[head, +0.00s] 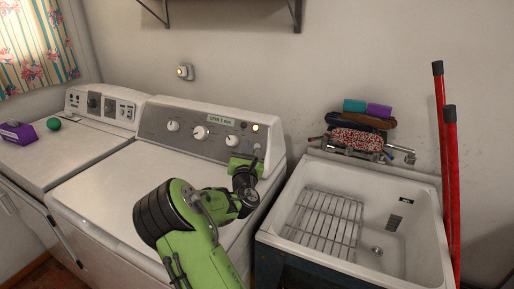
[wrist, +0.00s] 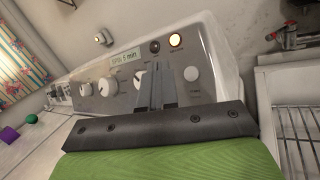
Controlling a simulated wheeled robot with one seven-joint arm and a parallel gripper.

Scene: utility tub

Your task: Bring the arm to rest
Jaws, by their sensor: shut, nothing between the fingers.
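My green arm reaches over the middle washing machine, and my gripper (head: 257,157) is at the right end of its control panel (head: 200,130). In the wrist view the two grey fingers of my gripper (wrist: 160,72) are together, pointing at the panel, with nothing held. The panel display (wrist: 124,57) reads what looks like "5 min". I cannot tell whether the fingers touch the panel.
A utility tub (head: 430,225) with a wire rack (head: 322,222) stands on the right. Brushes and a tap (head: 400,150) are on its back edge. Red poles (head: 451,190) lean beside it. A purple box (head: 17,133) and green ball (head: 54,124) sit on the left machine. A shelf bracket (head: 297,14) hangs above.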

